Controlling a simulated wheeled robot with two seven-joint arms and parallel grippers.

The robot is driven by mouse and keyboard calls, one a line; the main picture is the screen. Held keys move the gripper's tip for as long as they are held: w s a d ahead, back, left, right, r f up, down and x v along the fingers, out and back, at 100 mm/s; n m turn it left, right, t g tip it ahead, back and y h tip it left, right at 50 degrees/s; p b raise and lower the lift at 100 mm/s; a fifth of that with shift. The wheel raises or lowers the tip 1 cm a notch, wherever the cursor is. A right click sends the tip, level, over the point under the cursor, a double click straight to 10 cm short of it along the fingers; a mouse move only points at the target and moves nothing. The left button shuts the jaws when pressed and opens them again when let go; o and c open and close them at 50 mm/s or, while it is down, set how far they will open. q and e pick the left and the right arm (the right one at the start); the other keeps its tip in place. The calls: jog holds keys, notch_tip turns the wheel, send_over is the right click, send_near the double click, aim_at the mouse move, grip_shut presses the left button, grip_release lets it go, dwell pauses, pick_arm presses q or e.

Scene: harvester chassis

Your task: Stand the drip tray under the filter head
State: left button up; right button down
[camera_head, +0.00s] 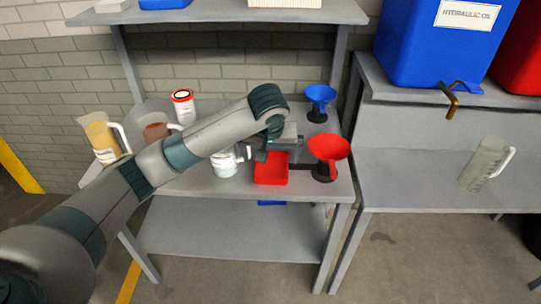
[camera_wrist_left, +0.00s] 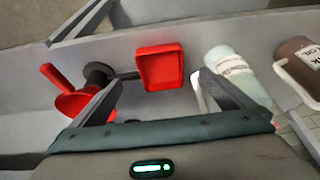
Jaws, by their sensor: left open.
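A red square tray (camera_head: 271,169), which looks like the drip tray, sits on the middle table near its front edge. It also shows in the left wrist view (camera_wrist_left: 160,68), with a dark bar on one side reaching toward a black round base. My left gripper (camera_head: 262,153) is open and empty above and just behind the tray. In the wrist view its fingers (camera_wrist_left: 160,82) stand apart on either side of the tray's near end, not closed on it. I cannot pick out the filter head. My right gripper is not in view.
A red funnel (camera_head: 329,150) and a blue funnel (camera_head: 320,97) stand right of the tray. A white-labelled bottle (camera_head: 224,168) stands close on its left. Jugs (camera_head: 102,135) and a red-lidded tub (camera_head: 183,105) are farther left.

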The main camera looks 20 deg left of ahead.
pick_arm(q)
jog(key=shift+s+r, duration=0.15)
jog(key=shift+r, duration=0.2)
